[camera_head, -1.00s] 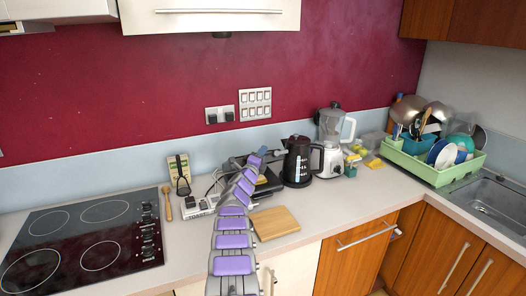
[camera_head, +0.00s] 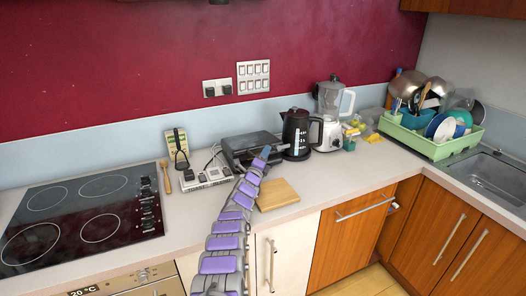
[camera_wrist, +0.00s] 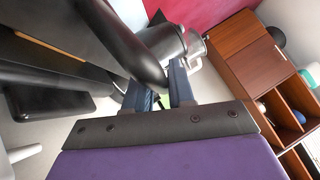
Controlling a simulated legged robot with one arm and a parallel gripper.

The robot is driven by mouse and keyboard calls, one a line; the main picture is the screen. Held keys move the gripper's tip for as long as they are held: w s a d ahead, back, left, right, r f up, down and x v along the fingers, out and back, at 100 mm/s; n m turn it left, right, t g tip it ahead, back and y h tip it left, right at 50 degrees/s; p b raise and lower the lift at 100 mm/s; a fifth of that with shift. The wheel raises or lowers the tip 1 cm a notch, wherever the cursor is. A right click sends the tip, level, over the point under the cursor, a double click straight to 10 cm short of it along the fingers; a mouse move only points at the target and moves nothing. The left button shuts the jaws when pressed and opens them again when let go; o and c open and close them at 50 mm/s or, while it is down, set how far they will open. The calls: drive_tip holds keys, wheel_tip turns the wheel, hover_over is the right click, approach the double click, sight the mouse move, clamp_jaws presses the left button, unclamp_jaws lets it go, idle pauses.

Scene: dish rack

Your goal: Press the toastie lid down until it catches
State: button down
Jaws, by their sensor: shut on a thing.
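The black toastie maker (camera_head: 238,148) stands on the worktop between the white socket strip and the kettle. Its lid looks down or nearly down; whether it has caught cannot be told. In the wrist view a thick, curved black bar, apparently the toastie lid's handle (camera_wrist: 130,48), runs down to my fingertips. My gripper (camera_wrist: 164,82) is shut on that bar, its two blue fingers with a narrow gap between them. In the head view my gripper (camera_head: 264,153) is at the toastie maker's front right and partly hides it.
The black kettle (camera_head: 297,138) stands close on the right, with the blender (camera_head: 332,128) beyond it. A wooden board (camera_head: 281,195) lies in front. The white socket strip (camera_head: 206,178) and hob (camera_head: 85,215) are left. The green dish rack (camera_head: 420,145) is far right.

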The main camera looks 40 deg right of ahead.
drive_tip(key=shift+f, duration=0.2)
drive_tip(key=c, duration=1.1)
unclamp_jaws()
drive_tip(key=shift+w, duration=0.1)
drive_tip(key=shift+a+f, duration=0.25)
drive_tip(key=shift+a, duration=0.25)
drive_tip(key=s+a+p, duration=0.1)
drive_tip(key=a, duration=0.1)
drive_tip(key=s+a+p, duration=0.1)
drive_tip(key=a, duration=0.2)
drive_tip(key=s+a+p, duration=0.1)
drive_tip(key=s+a, duration=0.1)
drive_tip(key=a, duration=0.1)
drive_tip(key=shift+a+f, duration=0.1)
drive_tip(key=shift+f, duration=0.1)
drive_tip(key=shift+s+a+p, duration=0.2)
drive_tip(key=shift+s+p, duration=0.15)
drive_tip(key=shift+p, duration=0.05)
drive_tip(key=shift+s+a+f+p, duration=0.1)
drive_tip(key=shift+s+a+p, duration=0.2)
drive_tip(key=shift+a, duration=0.35)
drive_tip(key=shift+s+a+r+p, duration=0.1)
drive_tip(key=shift+s+a+p, duration=0.1)
drive_tip(key=shift+a+p, duration=0.3)
drive_tip(key=shift+s+a+f+p, duration=0.15)
drive_tip(key=shift+s+a, duration=0.1)
drive_tip(key=shift+a, duration=0.5)
